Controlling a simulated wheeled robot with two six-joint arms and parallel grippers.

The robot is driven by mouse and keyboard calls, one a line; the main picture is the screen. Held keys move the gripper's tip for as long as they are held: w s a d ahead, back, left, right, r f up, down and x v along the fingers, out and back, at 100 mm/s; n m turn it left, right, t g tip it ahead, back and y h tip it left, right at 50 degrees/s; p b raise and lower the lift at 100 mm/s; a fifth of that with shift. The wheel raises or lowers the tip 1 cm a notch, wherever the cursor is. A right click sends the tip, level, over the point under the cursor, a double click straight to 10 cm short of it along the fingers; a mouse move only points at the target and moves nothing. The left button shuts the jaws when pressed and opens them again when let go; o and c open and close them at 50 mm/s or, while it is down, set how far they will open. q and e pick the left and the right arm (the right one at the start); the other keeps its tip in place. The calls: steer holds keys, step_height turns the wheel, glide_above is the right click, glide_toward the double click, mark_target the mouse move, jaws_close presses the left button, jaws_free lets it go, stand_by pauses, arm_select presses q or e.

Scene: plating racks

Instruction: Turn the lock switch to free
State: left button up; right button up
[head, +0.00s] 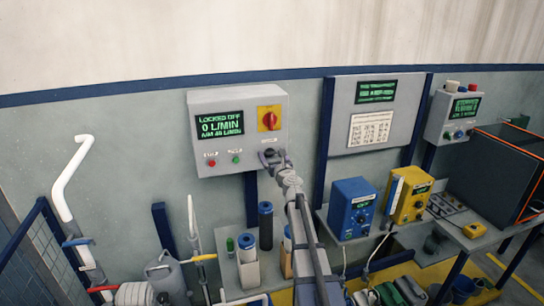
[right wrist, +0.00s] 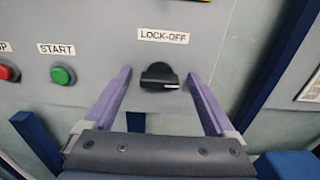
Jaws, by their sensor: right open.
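A grey control box (head: 205,104) hangs on the wall in the head view. Its display (head: 219,125) reads "LOCKED OFF" and "0 L/MIN". The lock switch (right wrist: 160,77) is a black knob under the "LOCK-OFF" label (right wrist: 163,36) in the right wrist view, with its light pointer mark toward the right. My right gripper (right wrist: 160,85) is open, with one purple finger on each side of the knob and gaps to it. The same gripper (head: 271,157) shows at the box's lower right corner in the head view, largely covering the knob. My left gripper is not in view.
A red rotary switch (head: 269,118) on a yellow plate sits above the lock switch. A green START button (right wrist: 62,75) and a red button (right wrist: 8,72) lie left of it. Blue (head: 352,208) and yellow (head: 408,196) units stand on a bench to the right.

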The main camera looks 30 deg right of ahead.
steer(key=shift+c, duration=0.2)
steer(key=c, duration=1.3)
